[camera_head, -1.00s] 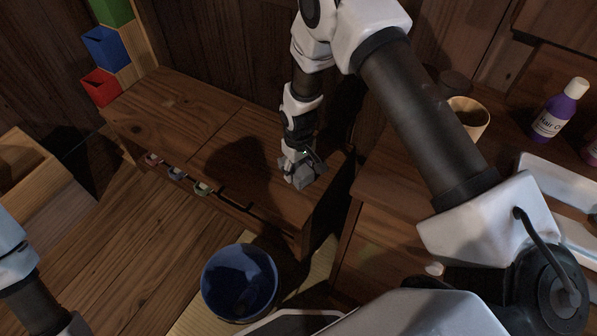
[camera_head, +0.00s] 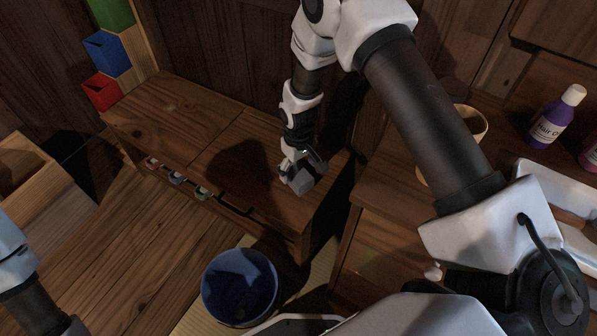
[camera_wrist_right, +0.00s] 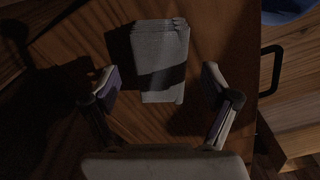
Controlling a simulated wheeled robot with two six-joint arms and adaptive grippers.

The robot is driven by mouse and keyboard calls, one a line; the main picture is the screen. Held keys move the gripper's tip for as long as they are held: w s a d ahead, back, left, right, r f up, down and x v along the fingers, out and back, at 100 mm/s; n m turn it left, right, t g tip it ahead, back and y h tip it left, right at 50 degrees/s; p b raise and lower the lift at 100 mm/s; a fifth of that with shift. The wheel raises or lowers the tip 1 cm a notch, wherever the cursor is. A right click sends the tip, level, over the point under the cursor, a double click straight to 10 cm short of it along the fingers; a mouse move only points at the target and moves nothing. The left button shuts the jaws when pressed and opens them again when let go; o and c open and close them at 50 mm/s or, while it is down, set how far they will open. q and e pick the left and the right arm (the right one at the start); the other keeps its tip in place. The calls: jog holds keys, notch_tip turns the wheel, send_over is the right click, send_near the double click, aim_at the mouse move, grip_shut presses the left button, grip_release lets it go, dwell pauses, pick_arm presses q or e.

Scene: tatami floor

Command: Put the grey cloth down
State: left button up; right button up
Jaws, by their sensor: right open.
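The grey cloth (camera_wrist_right: 160,55) is folded into a small rectangle. In the right wrist view it lies on the dark wooden bench top, between and ahead of my right gripper's fingers. My right gripper (camera_wrist_right: 165,90) is open, with a gap between each finger and the cloth. In the head view the right gripper (camera_head: 296,177) is just above the low bench (camera_head: 190,125) near its right end, and the grey cloth (camera_head: 304,186) shows partly beneath it. Of my left side only an arm link shows at the left edge; the left gripper is out of view.
A blue bucket (camera_head: 240,287) stands on the floor in front of the bench. Red (camera_head: 102,91), blue (camera_head: 107,53) and green boxes stand at the back left. A purple bottle (camera_head: 556,118) and a tan cup (camera_head: 470,122) stand on the right counter. The bench's left half is clear.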

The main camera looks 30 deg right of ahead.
aim_at(298, 174)
notch_tip(298, 174, up, 9)
jog(key=p, duration=0.2)
jog(key=shift+r, duration=0.15)
